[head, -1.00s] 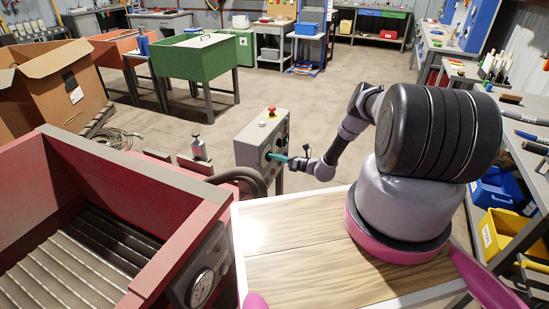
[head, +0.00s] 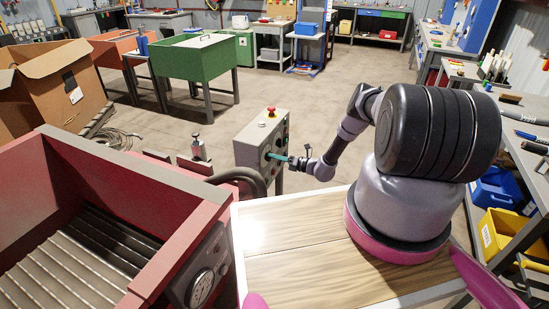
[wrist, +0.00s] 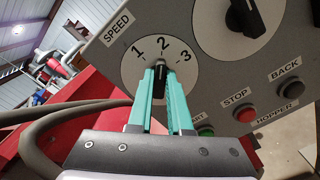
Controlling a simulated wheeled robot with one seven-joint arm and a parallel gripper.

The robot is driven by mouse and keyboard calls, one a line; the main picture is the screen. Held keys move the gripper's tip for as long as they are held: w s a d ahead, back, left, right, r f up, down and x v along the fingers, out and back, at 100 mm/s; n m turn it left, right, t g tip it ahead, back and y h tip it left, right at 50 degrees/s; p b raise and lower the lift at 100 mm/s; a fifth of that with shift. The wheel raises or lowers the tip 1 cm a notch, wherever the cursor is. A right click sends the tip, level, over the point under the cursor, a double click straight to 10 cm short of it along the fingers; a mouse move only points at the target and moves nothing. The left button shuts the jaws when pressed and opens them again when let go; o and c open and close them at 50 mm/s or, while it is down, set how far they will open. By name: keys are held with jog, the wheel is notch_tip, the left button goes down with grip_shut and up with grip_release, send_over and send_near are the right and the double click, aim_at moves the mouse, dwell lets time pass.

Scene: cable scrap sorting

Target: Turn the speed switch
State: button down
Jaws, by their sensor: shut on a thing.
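The speed switch is a black knob (wrist: 161,72) on a white dial marked 1, 2 and 3, next to the SPEED label (wrist: 117,26). In the wrist view its tip points up toward the 2. My gripper (wrist: 161,80) has teal fingers closed on the two sides of this knob, which hide part of it and the lower dial. In the head view my gripper (head: 277,156) reaches the face of the grey control box (head: 258,142); the knob itself is hidden there.
A second, larger black knob (wrist: 245,16) is on the same panel. Below it are the red STOP button (wrist: 245,114), a dark BACK button (wrist: 292,97) and a green button (wrist: 206,131). A red emergency button (head: 271,111) tops the box. A red hopper (head: 130,180) stands left.

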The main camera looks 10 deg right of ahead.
jog(key=c, duration=0.8)
grip_release()
jog(key=shift+c, duration=0.2)
jog(key=v, duration=1.1)
